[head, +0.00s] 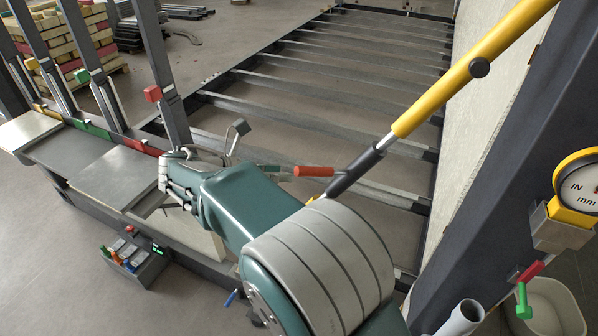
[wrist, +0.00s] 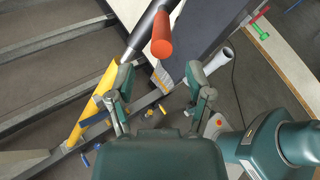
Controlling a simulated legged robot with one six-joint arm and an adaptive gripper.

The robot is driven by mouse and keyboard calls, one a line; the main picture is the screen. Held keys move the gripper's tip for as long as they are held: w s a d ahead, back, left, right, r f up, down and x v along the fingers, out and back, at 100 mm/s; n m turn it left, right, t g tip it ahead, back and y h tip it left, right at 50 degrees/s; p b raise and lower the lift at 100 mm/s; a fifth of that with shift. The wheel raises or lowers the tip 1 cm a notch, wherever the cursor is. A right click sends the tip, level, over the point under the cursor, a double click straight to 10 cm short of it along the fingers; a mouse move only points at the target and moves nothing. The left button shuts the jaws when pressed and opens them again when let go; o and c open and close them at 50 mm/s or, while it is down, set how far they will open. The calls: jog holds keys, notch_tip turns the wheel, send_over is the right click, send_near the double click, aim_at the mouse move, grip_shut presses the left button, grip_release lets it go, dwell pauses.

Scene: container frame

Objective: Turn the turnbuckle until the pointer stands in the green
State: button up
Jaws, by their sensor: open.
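The turnbuckle runs diagonally in the head view, with a yellow tube (head: 475,70) and a dark sleeve (head: 355,172). A red handle (head: 313,171) sticks out to the left from the sleeve. In the wrist view the red handle (wrist: 162,38) is ahead of my gripper (wrist: 160,80), between the lines of its two fingers. The fingers are spread and empty; I cannot tell the exact gap to the handle. A round dial (head: 580,187) in a yellow rim is at the right edge, partly cut off. I cannot make out a pointer in a green zone.
A dark post (head: 500,170) stands right of the sleeve. A grey bench (head: 100,165) with coloured levers is at left, with a small control box (head: 135,262) below. A green-and-red part (head: 523,300) hangs under the dial. Slatted steel framing (head: 330,75) lies behind.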

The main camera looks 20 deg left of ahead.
jog(key=v, duration=0.5)
jog(key=shift+w, duration=0.1)
jog(key=w+d+r+m+g+y, duration=0.1)
jog(key=d+r+m+g+y, duration=0.15)
jog(key=d+m, duration=0.8)
jog(key=w+d+r+m+g+y, duration=0.1)
jog(key=w+d+r+m+g, duration=0.2)
jog(key=d, duration=1.5)
jog(key=s+d+f+m+y, duration=0.2)
jog(key=s+d+m+y, duration=0.1)
jog(key=s+d+m, duration=0.4)
jog(key=s+d+f+m+y, duration=0.3)
jog(key=s+d+m, duration=0.5)
jog(key=m, duration=0.3)
jog(key=shift+s+d+t, duration=0.2)
jog(key=shift+s+t, duration=0.15)
jog(key=shift+s, duration=0.35)
